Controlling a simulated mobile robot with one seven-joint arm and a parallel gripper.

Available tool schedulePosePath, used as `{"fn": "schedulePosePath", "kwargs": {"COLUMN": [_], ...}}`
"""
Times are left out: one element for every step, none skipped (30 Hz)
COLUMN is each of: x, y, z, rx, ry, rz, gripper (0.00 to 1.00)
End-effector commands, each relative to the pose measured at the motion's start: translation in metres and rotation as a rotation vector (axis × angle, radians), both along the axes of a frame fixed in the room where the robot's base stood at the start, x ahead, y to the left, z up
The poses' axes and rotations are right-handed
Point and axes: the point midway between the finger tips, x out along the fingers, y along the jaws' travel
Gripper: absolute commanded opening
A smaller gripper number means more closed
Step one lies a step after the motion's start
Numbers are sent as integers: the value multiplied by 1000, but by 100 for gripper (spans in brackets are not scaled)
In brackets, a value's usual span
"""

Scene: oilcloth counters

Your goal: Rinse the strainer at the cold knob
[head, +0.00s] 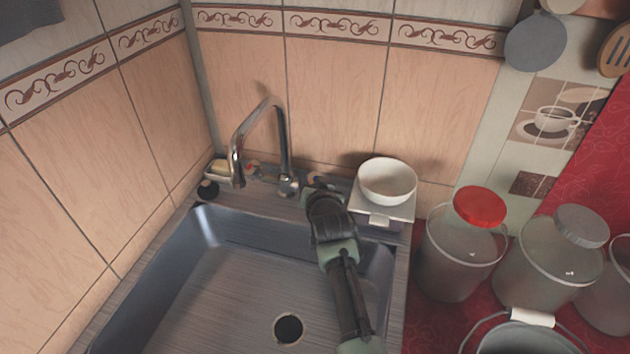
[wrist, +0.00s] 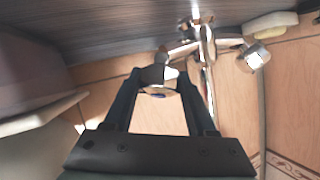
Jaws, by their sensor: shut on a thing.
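My gripper (head: 318,188) is at the sink's back ledge, right of the tap's base. In the wrist view its two dark fingers close around a shiny metal knob (wrist: 158,73). A small blue mark shows by the fingertips in the head view, so this is the cold knob (head: 316,177), mostly hidden by my gripper. The chrome tap (head: 281,140) arches over the basin, and no water stream is visible. A red-marked knob (head: 252,167) is left of the tap. I cannot make out a strainer in either view.
The metal sink (head: 225,290) looks empty, with a dark drain hole (head: 288,329). A white bowl (head: 387,181) sits on a white stand (head: 395,212) right of my gripper. A red-lidded jar (head: 463,250) and other jars crowd the right counter. Tiled walls close the back and left.

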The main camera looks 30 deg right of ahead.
Motion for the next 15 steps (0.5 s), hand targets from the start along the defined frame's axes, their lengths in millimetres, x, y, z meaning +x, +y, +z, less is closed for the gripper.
{"fn": "schedulePosePath", "kwargs": {"x": [0, 0, 0, 0, 0, 0, -1, -1, -1, -1, -1, -1, -1, -1, -1], "y": [0, 0, 0, 0, 0, -1, -1, -1, -1, -2, -2, -2, -3, -3, -3], "z": [0, 0, 0, 0, 0, -1, -1, -1, -2, -2, -2, -3, -3, -4, -6], "rx": [0, 0, 0, 0, 0, -1, -2, -4, -8, -13, -19, -27, -35, -44, -55], "ry": [0, 0, 0, 0, 0, 0, 0, 0, 0, -1, -1, -3, -4, -4, -7], "rz": [-1, -1, -1, -1, -1, 0, 3, 5, 13, 20, 31, 45, 56, 70, 88], "gripper": [19, 14, 6, 1, 1, 1, 1, 1, 1, 1, 1, 1, 1, 1, 1]}}
